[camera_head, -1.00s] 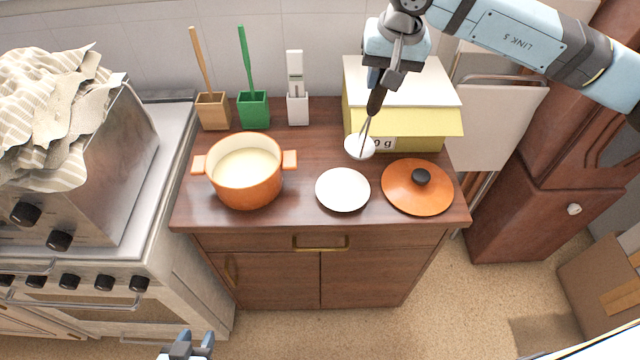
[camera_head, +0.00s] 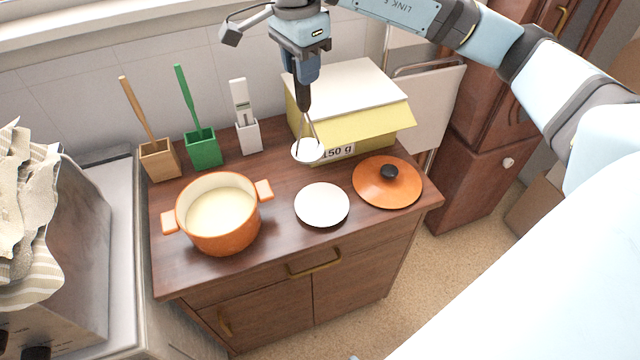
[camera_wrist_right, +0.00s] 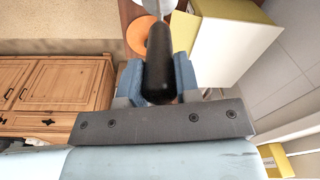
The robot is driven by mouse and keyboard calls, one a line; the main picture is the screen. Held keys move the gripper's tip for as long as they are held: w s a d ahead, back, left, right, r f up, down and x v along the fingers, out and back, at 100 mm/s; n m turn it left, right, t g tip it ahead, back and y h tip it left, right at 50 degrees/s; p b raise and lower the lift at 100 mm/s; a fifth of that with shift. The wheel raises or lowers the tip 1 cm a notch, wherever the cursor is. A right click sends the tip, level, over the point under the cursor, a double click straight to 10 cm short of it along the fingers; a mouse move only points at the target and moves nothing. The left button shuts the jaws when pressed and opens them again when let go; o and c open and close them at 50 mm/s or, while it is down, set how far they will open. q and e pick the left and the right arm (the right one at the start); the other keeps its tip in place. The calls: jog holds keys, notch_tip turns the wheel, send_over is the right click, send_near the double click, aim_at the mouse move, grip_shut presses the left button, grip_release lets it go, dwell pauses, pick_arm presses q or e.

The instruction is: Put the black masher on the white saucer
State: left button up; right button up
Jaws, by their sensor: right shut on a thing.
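The black masher (camera_head: 303,95) hangs upright from my right gripper (camera_head: 304,80), with its pale round head (camera_head: 308,151) down, in front of the yellow box. The gripper is shut on its black handle, which also shows between the fingers in the right wrist view (camera_wrist_right: 158,62). The white saucer (camera_head: 322,204) lies empty on the dresser top, below and nearer than the masher head. The masher head appears apart from the saucer. My left gripper is not in view.
An orange pot (camera_head: 218,213) with pale contents stands left of the saucer. An orange lid (camera_head: 387,182) lies to its right. The yellow box (camera_head: 370,125) stands behind. Wooden (camera_head: 160,160), green (camera_head: 203,149) and white (camera_head: 248,136) holders line the back.

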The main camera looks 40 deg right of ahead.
notch_tip(320, 180, up, 2)
jog(key=s+d+m, duration=0.2)
jog(key=m, duration=0.4)
jog(key=m+p, duration=0.2)
send_near(307, 150)
notch_tip(307, 150, down, 7)
jog(key=s+d, duration=0.3)
jog(key=shift+w+a+f+y, duration=0.15)
jog(key=shift+a+y, duration=0.1)
jog(key=shift+y, duration=0.05)
jog(key=o, duration=0.9)
